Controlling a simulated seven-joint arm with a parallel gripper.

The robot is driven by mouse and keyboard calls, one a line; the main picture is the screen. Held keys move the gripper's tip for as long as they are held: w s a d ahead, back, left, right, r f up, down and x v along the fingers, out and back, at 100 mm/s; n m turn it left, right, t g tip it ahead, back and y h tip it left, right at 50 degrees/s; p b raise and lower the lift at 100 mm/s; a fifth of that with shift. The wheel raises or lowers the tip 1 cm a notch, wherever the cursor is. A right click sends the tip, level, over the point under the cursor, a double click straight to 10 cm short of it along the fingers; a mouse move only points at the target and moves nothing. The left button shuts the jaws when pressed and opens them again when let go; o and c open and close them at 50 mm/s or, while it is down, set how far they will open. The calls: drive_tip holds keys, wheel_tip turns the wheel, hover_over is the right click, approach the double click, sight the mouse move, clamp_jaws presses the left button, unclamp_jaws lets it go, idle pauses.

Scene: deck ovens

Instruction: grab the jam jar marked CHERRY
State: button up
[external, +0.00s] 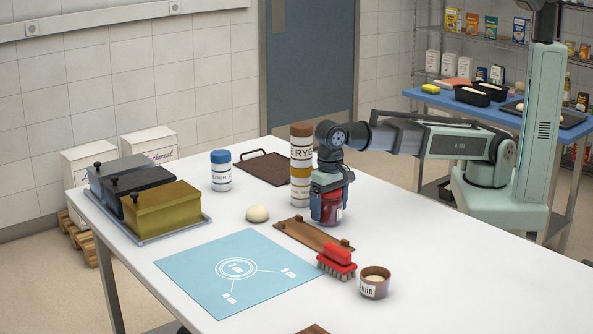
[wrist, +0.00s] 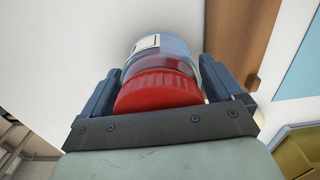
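A glass jam jar (external: 328,212) with dark red contents stands upright among the things on the white table, below my gripper (external: 329,185). Its red lid (wrist: 158,91) and clear glass body with a pale label show in the wrist view. My gripper, also in the wrist view (wrist: 160,88), has one finger on each side of the jar, with no clear gap at the lid, so it looks shut on the jar. The label is too small and turned away to read. I cannot tell whether the jar's base touches the table.
A tall RYE canister (external: 301,155) stands close behind the jar. A dough ball (external: 258,214) and a blue mat (external: 235,270) lie left. Metal tins (external: 160,212) stand farther left.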

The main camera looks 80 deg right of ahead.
drive_tip(key=c, duration=1.2)
drive_tip(key=shift+o, duration=0.2)
drive_tip(key=shift+r, duration=0.1)
